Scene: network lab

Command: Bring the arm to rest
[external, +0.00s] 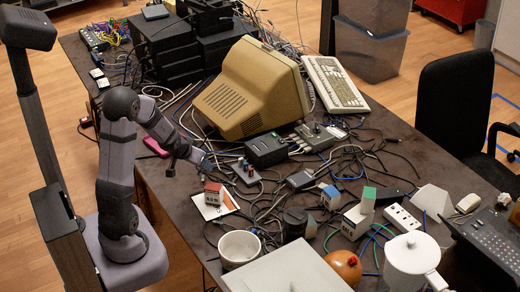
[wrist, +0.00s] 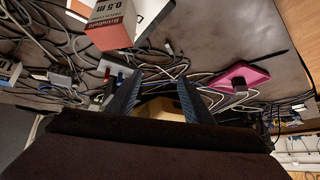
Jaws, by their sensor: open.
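My gripper (external: 204,163) is at the left side of the cluttered table, above its surface, at the end of my bent arm. In the wrist view its two dark fingers (wrist: 157,95) stand apart, with nothing held between them. Cables and part of a beige object show behind the gap. A small red and white box (external: 213,192) stands just below and in front of the gripper in the external view; it also shows at the top of the wrist view (wrist: 110,24). The gripper appears apart from it.
The table (external: 185,225) holds many tangled cables. A beige monitor (external: 250,90) and black device stacks (external: 180,55) stand behind the gripper. A pink item (external: 156,147) lies at the left edge. A white bowl (external: 240,249), brown ball (external: 343,266) and white jug (external: 410,262) stand at the front.

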